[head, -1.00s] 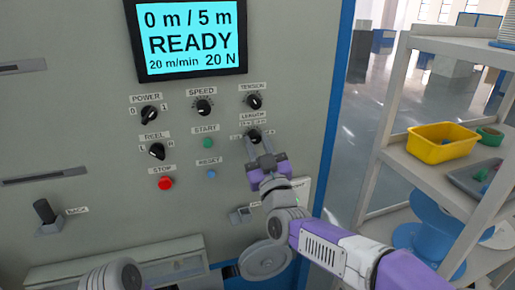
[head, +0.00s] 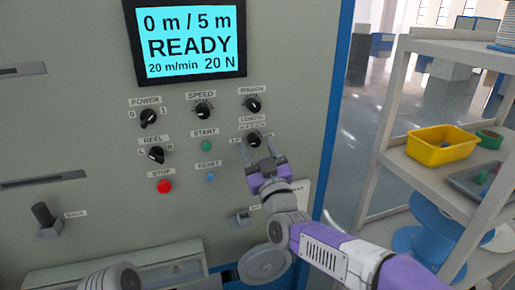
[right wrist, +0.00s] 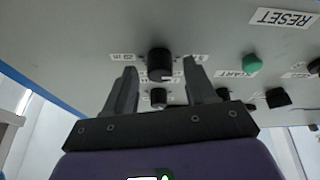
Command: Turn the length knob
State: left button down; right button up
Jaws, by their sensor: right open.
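The length knob (head: 254,139) is a small black knob at the lower right of the panel's controls, below the tension knob (head: 253,105). My right gripper (head: 257,149) is open and empty just below it, its two fingers pointing up at the panel. In the right wrist view the length knob (right wrist: 159,63) shows in the gap between the fingertips of the right gripper (right wrist: 160,82), and neither finger appears to press on it. The screen (head: 190,40) reads 0 m / 5 m, READY, 20 m/min, 20 N. My left gripper is not in view.
The speed knob (head: 203,111), green start button (head: 207,146), blue reset button (head: 210,177) and red stop button (head: 164,186) lie to the left. A shelf with a yellow bin (head: 441,147) stands at the right, beyond the panel's blue edge.

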jog(key=v, duration=0.7)
jog(key=shift+s, duration=0.2)
jog(key=shift+f, duration=0.1)
